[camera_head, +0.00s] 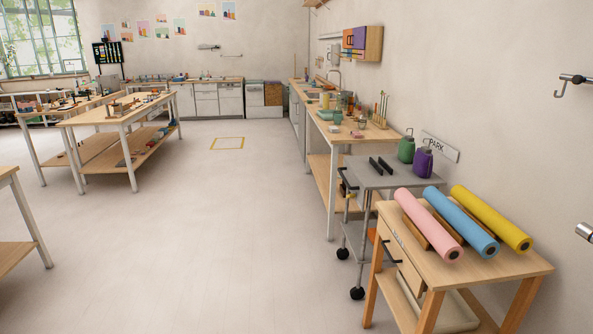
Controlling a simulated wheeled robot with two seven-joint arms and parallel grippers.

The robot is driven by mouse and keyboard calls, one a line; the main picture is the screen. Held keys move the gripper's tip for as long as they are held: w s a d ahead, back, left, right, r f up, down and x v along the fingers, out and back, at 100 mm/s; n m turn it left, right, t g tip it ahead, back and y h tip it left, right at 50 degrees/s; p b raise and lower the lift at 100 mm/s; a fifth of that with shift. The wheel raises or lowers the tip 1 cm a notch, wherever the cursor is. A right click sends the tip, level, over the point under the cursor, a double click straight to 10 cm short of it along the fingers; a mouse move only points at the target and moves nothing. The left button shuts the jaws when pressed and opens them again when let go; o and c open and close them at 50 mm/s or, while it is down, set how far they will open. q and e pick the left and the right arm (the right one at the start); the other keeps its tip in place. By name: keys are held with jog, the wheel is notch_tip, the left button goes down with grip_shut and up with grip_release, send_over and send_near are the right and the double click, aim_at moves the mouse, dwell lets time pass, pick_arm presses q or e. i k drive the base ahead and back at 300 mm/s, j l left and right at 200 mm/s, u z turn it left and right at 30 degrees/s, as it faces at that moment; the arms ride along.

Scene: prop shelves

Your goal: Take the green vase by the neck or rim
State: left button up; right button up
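A green vessel (406,151), the only vase-like green thing I can make out, stands upright at the back of a grey cart's top (362,178). It has a rounded body and a narrow top with a thin dark loop or handle. A similar purple vessel (423,162) stands in front and to its right, close beside it. The vessels are small in the view, so their rims are unclear. Neither of my grippers shows in this view.
Two dark bars (381,166) lie on the cart. A wooden table (520,270) with pink, blue and yellow rolls (490,217) stands nearer. A long bench (345,132) lies beyond along the right wall. The floor (240,230) to the left is clear.

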aim_at(337, 112)
jog(key=i, duration=4.95)
